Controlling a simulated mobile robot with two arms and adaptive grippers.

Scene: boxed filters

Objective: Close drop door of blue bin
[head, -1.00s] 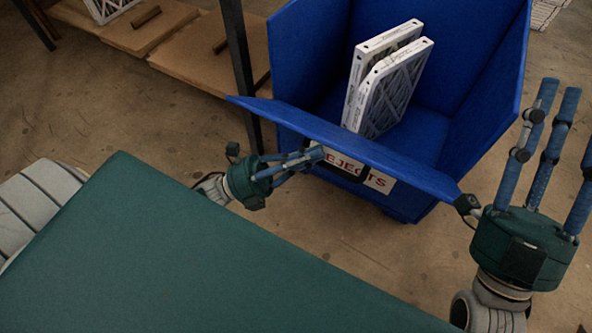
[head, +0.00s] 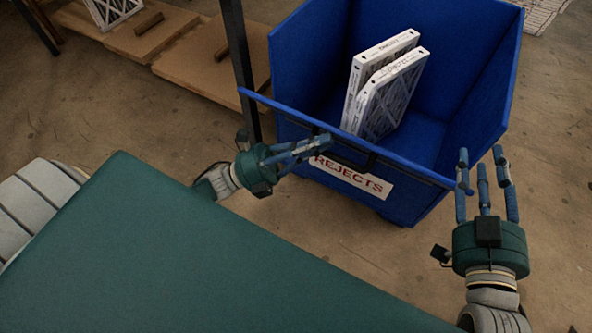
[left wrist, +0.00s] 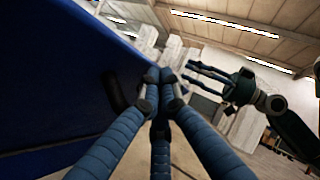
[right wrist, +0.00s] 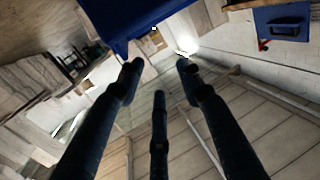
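The blue bin (head: 478,120) stands open at the top in the head view, with two white-framed filters (head: 385,88) leaning inside. Its drop door (head: 300,118) faces me, upright or nearly so, with a white REJECTS label (head: 352,178). My left gripper (head: 322,143) is at the door's outer face, fingers drawn together. In the left wrist view the door (left wrist: 50,75) fills the left side. A dark handle (left wrist: 115,92) lies beside the fingers, not between them. My right gripper (head: 483,160) is open and empty beyond the door's right end; its spread fingers show in the right wrist view (right wrist: 158,70).
A dark post (head: 239,70) stands just left of the bin. Wooden pallets or boards (head: 205,65) lie behind it on the floor. Concrete floor (head: 110,110) is clear at the left. Another blue box-like thing (right wrist: 283,22) shows at the upper right of the right wrist view.

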